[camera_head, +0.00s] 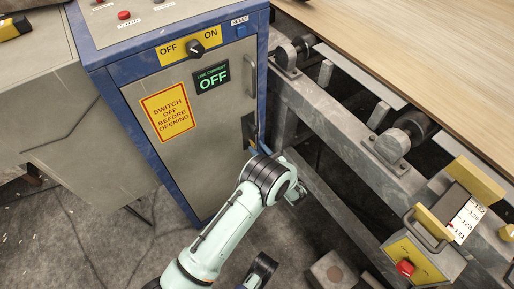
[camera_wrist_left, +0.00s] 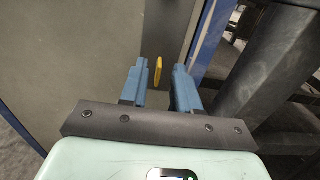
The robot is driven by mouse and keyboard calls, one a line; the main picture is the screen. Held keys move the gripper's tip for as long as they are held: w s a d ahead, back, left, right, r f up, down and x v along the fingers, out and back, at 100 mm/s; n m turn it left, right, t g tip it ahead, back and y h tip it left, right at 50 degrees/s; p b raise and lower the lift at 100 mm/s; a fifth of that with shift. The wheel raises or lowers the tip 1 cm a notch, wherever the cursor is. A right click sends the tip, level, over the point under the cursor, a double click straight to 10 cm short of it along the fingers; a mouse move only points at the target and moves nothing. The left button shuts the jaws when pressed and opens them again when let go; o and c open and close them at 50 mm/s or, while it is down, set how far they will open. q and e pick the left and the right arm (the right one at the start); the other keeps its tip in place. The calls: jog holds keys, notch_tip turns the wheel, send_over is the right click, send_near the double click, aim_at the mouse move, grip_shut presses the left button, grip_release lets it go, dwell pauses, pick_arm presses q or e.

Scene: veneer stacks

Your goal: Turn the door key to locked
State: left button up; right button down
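The cabinet door (camera_head: 215,115) is grey, in a blue frame, and looks closed. A yellow key (camera_wrist_left: 158,70) stands out near the door's right edge in the left wrist view, seen nearly edge-on and upright. My left gripper (camera_wrist_left: 160,67) is open, with one blue-grey finger on each side of the key. Gaps show between the key and both fingers. In the head view a dark lock plate (camera_head: 249,128) shows at the door's right side, partly hidden by my left wrist; I cannot make out the key's turn there. My right gripper is not identifiable.
A selector knob (camera_head: 195,48) and a green "OFF" display (camera_head: 211,78) sit above a yellow warning sign (camera_head: 168,111). A metal conveyor frame (camera_head: 340,135) stands close to the right of the cabinet. A yellow box with a red button (camera_head: 405,267) is at lower right.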

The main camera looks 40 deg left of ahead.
pick_arm(q)
jog(key=shift+x, duration=0.8)
pick_arm(e)
jog(key=shift+s+f, duration=0.2)
jog(key=shift+s, duration=0.15)
pick_arm(q)
grip_shut()
